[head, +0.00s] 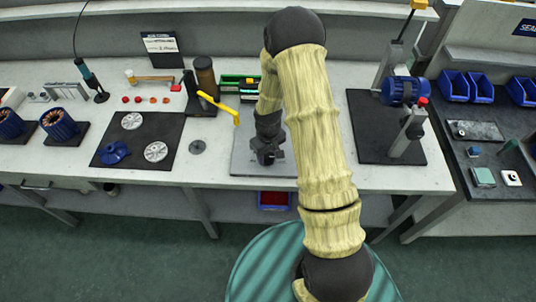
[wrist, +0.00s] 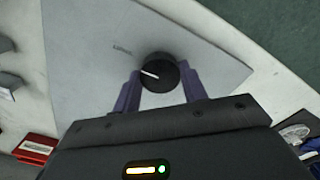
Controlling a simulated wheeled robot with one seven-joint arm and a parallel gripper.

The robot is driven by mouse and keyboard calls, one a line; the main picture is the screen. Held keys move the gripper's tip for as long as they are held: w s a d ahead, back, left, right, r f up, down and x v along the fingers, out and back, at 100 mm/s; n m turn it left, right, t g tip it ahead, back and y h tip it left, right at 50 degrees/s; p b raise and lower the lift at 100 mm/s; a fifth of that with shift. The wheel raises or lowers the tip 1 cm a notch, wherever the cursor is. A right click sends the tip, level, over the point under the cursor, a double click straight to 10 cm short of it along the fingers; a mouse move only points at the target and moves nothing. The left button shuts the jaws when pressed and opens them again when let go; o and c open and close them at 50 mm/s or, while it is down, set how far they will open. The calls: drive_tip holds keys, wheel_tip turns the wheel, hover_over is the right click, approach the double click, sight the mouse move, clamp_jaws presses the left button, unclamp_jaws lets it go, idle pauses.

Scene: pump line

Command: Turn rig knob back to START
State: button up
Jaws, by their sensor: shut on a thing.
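The rig knob (wrist: 160,73) is a round black knob with a white pointer line, in the wrist view. It stands on a light grey plate (wrist: 85,40), with a small dark printed label on the plate to its upper left. The white line points to the left and slightly up. My gripper (wrist: 162,85) has its two purple fingers on either side of the knob and is shut on it. In the head view my gripper (head: 268,155) is low over the grey plate (head: 245,165), and the knob is mostly hidden by it.
Left of the plate, a yellow-handled lever (head: 218,106) on a dark stand reaches toward my arm. A black mat (head: 135,150) holds pale discs and a blue part. To the right, a blue motor (head: 400,91) stands on a rig with a dark base.

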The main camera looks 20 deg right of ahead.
sight(268, 156)
drive_tip(key=shift+w+r, duration=0.1)
drive_tip(key=shift+w, duration=0.05)
drive_tip(key=o, duration=1)
drive_tip(key=shift+c, duration=0.2)
wheel_tip(268, 156, up, 17)
drive_tip(key=b, duration=0.1)
drive_tip(key=shift+r+b, duration=0.15)
drive_tip(key=shift+b, duration=0.15)
drive_tip(key=s+r+m+t, duration=0.2)
drive_tip(key=s+r+m, duration=0.2)
drive_tip(key=s, duration=1.1)
drive_tip(key=shift+t, duration=0.3)
drive_tip(key=shift+s, duration=0.1)
